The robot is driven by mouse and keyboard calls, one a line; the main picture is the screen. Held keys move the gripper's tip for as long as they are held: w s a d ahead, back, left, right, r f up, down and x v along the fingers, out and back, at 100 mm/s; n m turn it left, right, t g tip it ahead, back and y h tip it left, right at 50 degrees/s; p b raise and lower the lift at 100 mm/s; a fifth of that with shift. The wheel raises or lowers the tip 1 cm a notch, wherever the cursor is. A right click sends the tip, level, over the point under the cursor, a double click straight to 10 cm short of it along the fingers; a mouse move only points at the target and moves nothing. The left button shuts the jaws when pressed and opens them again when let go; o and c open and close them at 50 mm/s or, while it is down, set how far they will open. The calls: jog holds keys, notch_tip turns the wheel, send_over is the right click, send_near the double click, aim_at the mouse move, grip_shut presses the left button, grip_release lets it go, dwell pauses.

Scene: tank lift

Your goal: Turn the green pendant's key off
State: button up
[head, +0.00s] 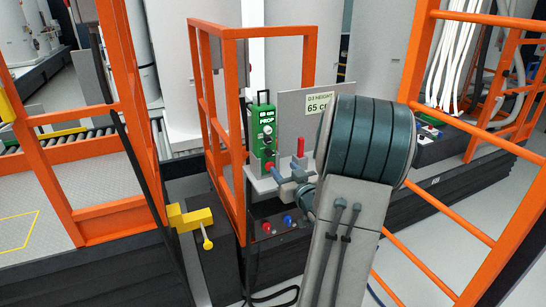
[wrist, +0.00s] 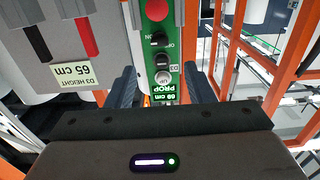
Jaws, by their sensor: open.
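The green pendant (head: 263,128) stands upright on a grey ledge in the head view, beside an orange rail post. In the wrist view the green pendant (wrist: 174,68) appears upside down, with a red button (wrist: 157,9), a black key switch (wrist: 160,39) marked ON and OFF, a second black knob (wrist: 162,59) and a white UP button (wrist: 163,76). My gripper (wrist: 160,76) is open, its dark blue fingers on either side of the pendant's face in that picture. Nothing is between the fingertips that I can see held. Whether they touch the pendant cannot be told.
A grey panel with a "D3 HEIGHT 65 cm" sign (head: 319,103) and a red handle (head: 301,147) stand just right of the pendant. Orange railings (head: 240,32) frame the area. A yellow latch (head: 190,217) sticks out at lower left. Red and blue knobs (head: 288,221) sit below the ledge.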

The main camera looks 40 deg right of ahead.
aim_at(271, 154)
jog(key=p+x, duration=0.1)
jog(key=x, duration=0.7)
jog(key=shift+w, duration=0.4)
jog(key=c, duration=1)
